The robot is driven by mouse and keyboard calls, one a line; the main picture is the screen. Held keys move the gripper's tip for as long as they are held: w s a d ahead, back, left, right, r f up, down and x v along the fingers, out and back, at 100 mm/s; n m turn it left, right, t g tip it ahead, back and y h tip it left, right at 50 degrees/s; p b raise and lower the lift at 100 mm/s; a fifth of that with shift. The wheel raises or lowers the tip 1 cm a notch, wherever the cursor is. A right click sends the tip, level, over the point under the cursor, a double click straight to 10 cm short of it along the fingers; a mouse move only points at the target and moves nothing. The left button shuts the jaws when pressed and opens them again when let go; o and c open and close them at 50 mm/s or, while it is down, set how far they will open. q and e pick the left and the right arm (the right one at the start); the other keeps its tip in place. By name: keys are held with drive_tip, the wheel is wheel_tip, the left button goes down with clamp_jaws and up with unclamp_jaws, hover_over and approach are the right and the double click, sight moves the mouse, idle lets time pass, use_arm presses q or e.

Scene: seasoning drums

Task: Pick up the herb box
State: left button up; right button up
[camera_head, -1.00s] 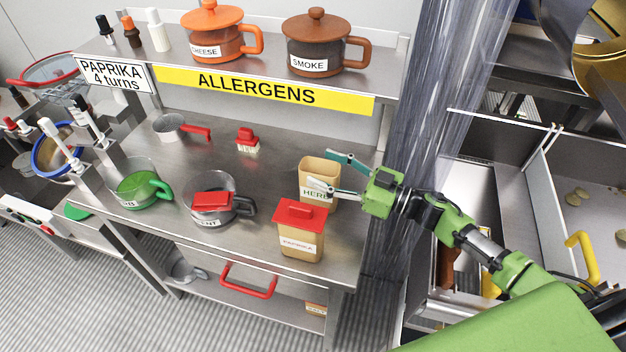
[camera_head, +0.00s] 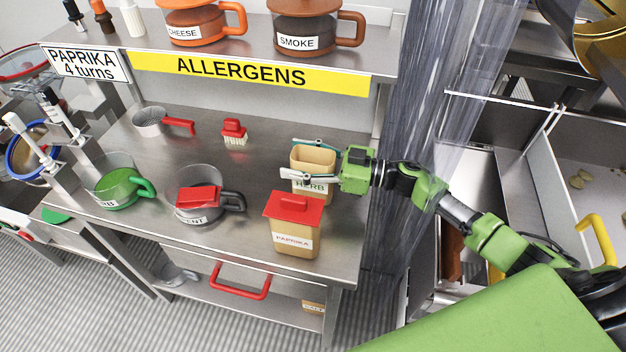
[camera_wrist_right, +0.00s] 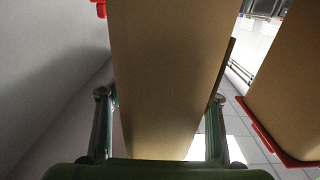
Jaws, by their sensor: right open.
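The herb box (camera_head: 313,162) is an open-topped tan box with a HERB label, standing on the steel table. My right gripper (camera_head: 288,158) comes in from the right, and its open fingers reach along both sides of the box near its top. In the right wrist view the tan box (camera_wrist_right: 175,75) fills the middle between the two fingers (camera_wrist_right: 160,125). Whether the fingers touch the box cannot be told. My left gripper is not in view.
A paprika box (camera_head: 294,228) with a red lid stands just in front of the herb box. A red brush (camera_head: 234,129), a grey pot (camera_head: 207,205) with a red lid and a green-handled herb pot (camera_head: 120,188) stand to the left. The shelf (camera_head: 345,59) overhangs behind. A clear strip curtain (camera_head: 440,75) hangs at the right.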

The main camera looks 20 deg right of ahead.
drive_tip(key=shift+w+a, duration=0.5)
drive_tip(key=shift+a, duration=0.05)
drive_tip(key=shift+s, duration=0.1)
drive_tip(key=c, duration=1.6)
